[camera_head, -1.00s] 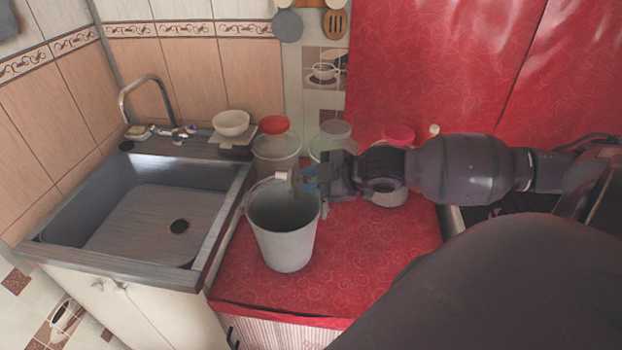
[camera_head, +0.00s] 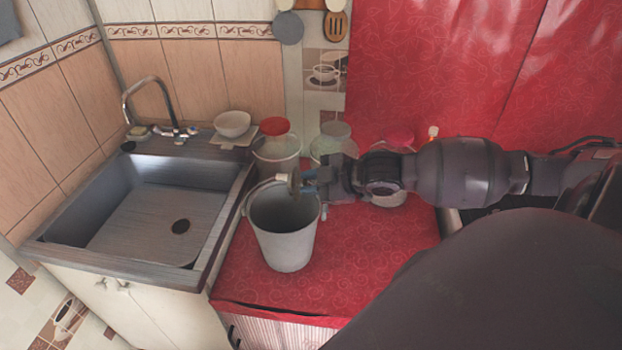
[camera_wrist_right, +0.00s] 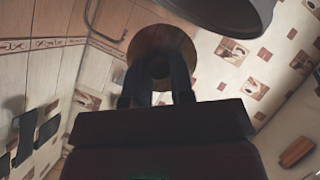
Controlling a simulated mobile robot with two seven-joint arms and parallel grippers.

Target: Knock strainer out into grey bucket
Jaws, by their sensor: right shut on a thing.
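The grey bucket (camera_head: 284,248) stands upright on the red counter, just right of the sink. My right gripper (camera_head: 308,184) comes in from the right over the bucket's back right rim. It is shut on the strainer (camera_head: 294,184), which shows small and nearly edge-on above the bucket's mouth. In the right wrist view the strainer (camera_wrist_right: 160,38) is a round brownish disc beyond the fingers (camera_wrist_right: 158,90). A dark curved edge at the top there looks like the bucket (camera_wrist_right: 222,12). The bucket's inside is dark, and I cannot tell what is in it. My left gripper is out of view.
The sink (camera_head: 140,222) with its tap (camera_head: 150,105) is at the left. A red-lidded container (camera_head: 276,148) and a pale-lidded one (camera_head: 334,138) stand behind the bucket. A white bowl (camera_head: 232,123) sits behind the sink. The red counter (camera_head: 370,260) is clear in front.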

